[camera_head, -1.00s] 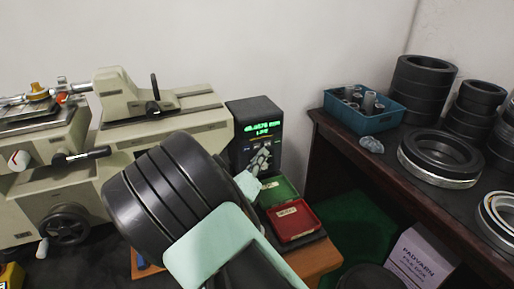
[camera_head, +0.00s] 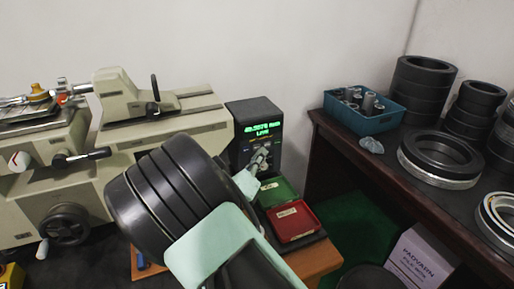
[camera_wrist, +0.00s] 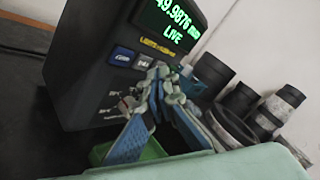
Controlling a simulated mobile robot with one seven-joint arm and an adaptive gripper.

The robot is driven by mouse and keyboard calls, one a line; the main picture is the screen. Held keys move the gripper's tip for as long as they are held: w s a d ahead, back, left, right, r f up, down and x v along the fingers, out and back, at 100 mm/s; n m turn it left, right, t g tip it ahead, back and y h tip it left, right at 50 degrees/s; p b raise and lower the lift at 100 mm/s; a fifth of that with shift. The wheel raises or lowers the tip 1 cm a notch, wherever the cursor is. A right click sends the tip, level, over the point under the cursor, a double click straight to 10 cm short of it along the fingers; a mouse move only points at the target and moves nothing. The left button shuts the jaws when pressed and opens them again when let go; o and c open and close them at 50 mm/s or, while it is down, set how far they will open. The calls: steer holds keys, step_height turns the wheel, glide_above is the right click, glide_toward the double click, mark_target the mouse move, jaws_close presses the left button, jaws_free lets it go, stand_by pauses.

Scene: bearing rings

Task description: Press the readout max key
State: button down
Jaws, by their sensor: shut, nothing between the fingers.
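The readout (camera_head: 272,120) is a black box with a lit green display. It also shows close up in the wrist view (camera_wrist: 85,55), where the display (camera_wrist: 172,22) reads about 49.9876 with LIVE below. Under the display is a key row: a blue key (camera_wrist: 123,56) and a grey-blue key (camera_wrist: 143,62) show. Their labels are too blurred for me to tell which is max, and my fingers hide the row's right part. My gripper (camera_head: 262,153) is shut and empty, its tips (camera_wrist: 160,73) in front of the key row. Contact cannot be told.
A green tray (camera_head: 277,188) and a red tray (camera_head: 292,222) lie below the gripper. The cream measuring machine (camera_head: 180,130) stands left. A dark bench (camera_head: 385,160) at right carries a blue bin (camera_head: 362,118) and black rings (camera_head: 440,152).

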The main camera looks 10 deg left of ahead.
steer(key=shift+w+a, duration=0.1)
stand_by(0.6)
steer(key=shift+w+a, duration=0.15)
steer(key=shift+w, duration=0.1)
steer(key=shift+w+a+p, duration=0.2)
steer(key=shift+w+p, duration=0.05)
steer(key=shift+p, duration=0.05)
stand_by(0.6)
steer(key=shift+s, duration=0.1)
steer(key=shift+s+d+p, duration=0.35)
steer(key=shift+s+d, duration=0.1)
steer(key=shift+s, duration=0.05)
steer(key=shift+s+d+p, duration=0.45)
steer(key=shift+s+d, duration=0.3)
steer(key=shift+s, duration=0.25)
steer(key=shift+s+d+p, duration=0.4)
steer(key=shift+s+d, duration=0.35)
steer(key=shift+s, duration=0.25)
